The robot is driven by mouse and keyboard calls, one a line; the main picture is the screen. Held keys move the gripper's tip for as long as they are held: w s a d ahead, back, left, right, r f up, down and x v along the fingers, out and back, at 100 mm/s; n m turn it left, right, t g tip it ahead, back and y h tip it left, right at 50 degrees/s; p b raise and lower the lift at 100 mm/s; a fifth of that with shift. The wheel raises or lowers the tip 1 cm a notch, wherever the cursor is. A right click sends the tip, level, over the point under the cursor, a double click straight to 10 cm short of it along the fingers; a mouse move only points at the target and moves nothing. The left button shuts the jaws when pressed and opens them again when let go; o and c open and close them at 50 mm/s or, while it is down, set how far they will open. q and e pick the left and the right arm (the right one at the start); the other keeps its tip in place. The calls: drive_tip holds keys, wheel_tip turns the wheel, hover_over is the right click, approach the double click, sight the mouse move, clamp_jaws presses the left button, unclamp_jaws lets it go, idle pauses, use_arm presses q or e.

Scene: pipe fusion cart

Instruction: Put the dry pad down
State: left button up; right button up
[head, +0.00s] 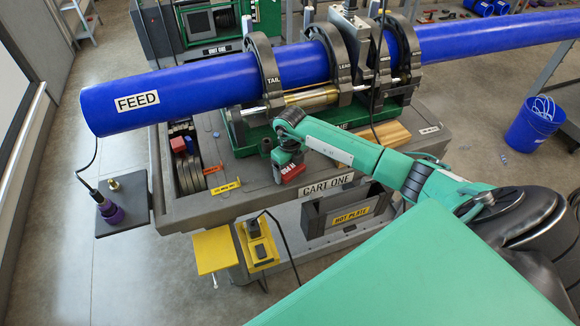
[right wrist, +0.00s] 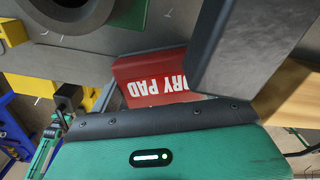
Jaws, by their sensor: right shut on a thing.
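The dry pad (head: 293,174) is a small red block with white lettering, over the front part of the grey cart top, just behind the CART ONE plate. My right gripper (head: 287,160) is shut on it from above. In the right wrist view the dry pad (right wrist: 150,82) shows its DRY PAD label upside down, beside a dark finger (right wrist: 245,45). I cannot tell whether the pad touches the cart top. My left gripper is not in view.
A blue FEED pipe (head: 190,92) runs through the clamps (head: 264,75) behind my right gripper. A yellow label (head: 225,187) and grey slots (head: 187,172) lie to the left. The HOT PLATE holder (head: 345,215) is below the cart's front edge. A wooden block (head: 392,133) is to the right.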

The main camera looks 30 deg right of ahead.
sight(290, 168)
drive_tip(key=shift+f, duration=0.2)
drive_tip(key=o, duration=1)
drive_tip(key=shift+r, duration=0.1)
drive_tip(key=shift+c, duration=0.2)
drive_tip(key=shift+r, duration=0.15)
wheel_tip(290, 168, up, 12)
drive_tip(key=b, duration=0.2)
drive_tip(key=shift+b, duration=0.4)
